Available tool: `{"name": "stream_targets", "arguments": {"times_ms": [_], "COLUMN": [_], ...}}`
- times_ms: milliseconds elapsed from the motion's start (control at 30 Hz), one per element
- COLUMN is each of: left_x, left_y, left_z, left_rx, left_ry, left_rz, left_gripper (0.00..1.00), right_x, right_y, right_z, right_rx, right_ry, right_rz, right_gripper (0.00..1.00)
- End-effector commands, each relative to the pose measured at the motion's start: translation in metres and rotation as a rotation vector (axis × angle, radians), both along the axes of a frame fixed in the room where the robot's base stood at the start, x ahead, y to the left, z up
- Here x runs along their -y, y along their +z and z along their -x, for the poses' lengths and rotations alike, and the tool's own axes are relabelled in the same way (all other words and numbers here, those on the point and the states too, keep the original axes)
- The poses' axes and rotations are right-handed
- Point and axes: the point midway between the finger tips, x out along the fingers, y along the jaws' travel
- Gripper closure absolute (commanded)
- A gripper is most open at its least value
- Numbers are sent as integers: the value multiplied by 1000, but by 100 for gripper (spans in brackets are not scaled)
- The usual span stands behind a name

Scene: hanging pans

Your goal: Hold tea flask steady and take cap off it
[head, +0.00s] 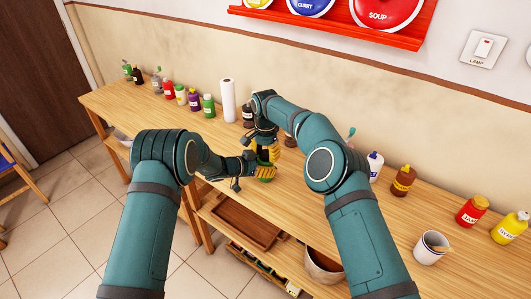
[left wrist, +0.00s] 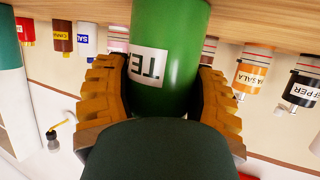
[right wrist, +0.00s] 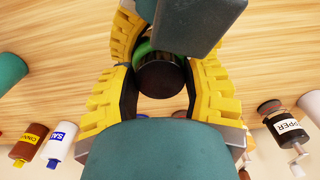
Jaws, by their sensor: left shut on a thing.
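The tea flask (left wrist: 172,45) is a green cylinder with a white label, filling the middle of the left wrist view. My left gripper (left wrist: 165,85) is shut around its body, one ribbed yellow finger on each side. The flask's dark round cap (right wrist: 160,76) shows from above in the right wrist view, with a green rim behind it. My right gripper (right wrist: 160,85) is open, its yellow fingers on either side of the cap with gaps showing. In the head view the two grippers meet over the table's front part and hide most of the flask.
The wooden table (head: 330,190) carries a paper roll (head: 228,100) and several bottles along the wall. A pepper mill (right wrist: 285,125) stands near my right gripper. A white cup (head: 430,248) is at the right. A red shelf (head: 330,28) hangs above.

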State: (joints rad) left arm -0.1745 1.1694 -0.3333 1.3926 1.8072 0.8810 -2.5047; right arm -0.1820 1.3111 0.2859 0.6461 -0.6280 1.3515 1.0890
Motion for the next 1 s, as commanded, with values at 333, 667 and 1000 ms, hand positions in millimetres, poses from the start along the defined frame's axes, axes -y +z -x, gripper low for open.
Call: {"name": "stream_targets", "arguments": {"times_ms": [333,667,1000], "left_x": [0,0,0], "left_y": [0,1,0], "left_z": [0,0,0], "left_rx": [1,1,1], "left_ry": [0,0,0], "left_rz": [1,1,1], "left_gripper": [100,100,100], "right_x": [0,0,0], "right_y": [0,1,1], "right_z": [0,0,0], "right_rx": [0,1,0], "right_ry": [21,273,274], "right_rz": [0,0,0], "right_gripper": [100,100,29]}}
